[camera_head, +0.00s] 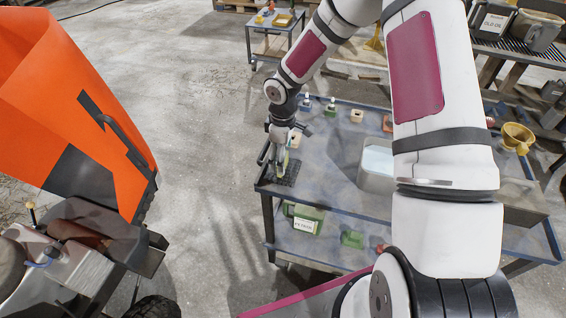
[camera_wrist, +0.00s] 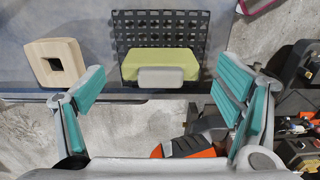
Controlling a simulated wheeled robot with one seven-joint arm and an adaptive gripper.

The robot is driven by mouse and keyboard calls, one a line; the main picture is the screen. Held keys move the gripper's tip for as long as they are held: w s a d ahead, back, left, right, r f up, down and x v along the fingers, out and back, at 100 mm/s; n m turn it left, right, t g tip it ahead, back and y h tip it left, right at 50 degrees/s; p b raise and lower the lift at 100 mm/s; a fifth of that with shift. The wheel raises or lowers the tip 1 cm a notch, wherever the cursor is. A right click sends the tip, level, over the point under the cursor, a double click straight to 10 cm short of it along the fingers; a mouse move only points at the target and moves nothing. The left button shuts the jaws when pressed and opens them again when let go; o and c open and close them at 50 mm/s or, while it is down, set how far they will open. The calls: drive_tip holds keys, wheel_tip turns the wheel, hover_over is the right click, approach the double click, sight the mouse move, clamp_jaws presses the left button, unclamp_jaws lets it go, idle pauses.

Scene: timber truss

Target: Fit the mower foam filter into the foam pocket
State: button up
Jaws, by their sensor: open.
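The foam filter, a yellow-green block (camera_wrist: 160,60) with a pale grey tab (camera_wrist: 161,77) at its front, lies on a black perforated tray in the wrist view. My gripper (camera_wrist: 162,86) is open. Its teal-padded fingers stand apart to the left and right of the block, and nothing is between them that I can see as held. In the head view my gripper (camera_head: 283,162) is low over the black tray (camera_head: 285,174) at the trolley's near left corner. I cannot make out the foam pocket; an orange machine with an engine (camera_head: 88,265) stands at the left.
A beige block with a square hole (camera_wrist: 58,62) lies left of the tray. The blue-grey trolley (camera_head: 325,190) also carries a grey bin (camera_head: 377,180) and several small parts. Bare concrete floor (camera_head: 210,130) lies between trolley and orange machine (camera_head: 50,90).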

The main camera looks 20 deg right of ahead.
wheel_tip(320, 180, down, 2)
drive_tip(key=shift+f, duration=0.1)
drive_tip(key=c, duration=1.1)
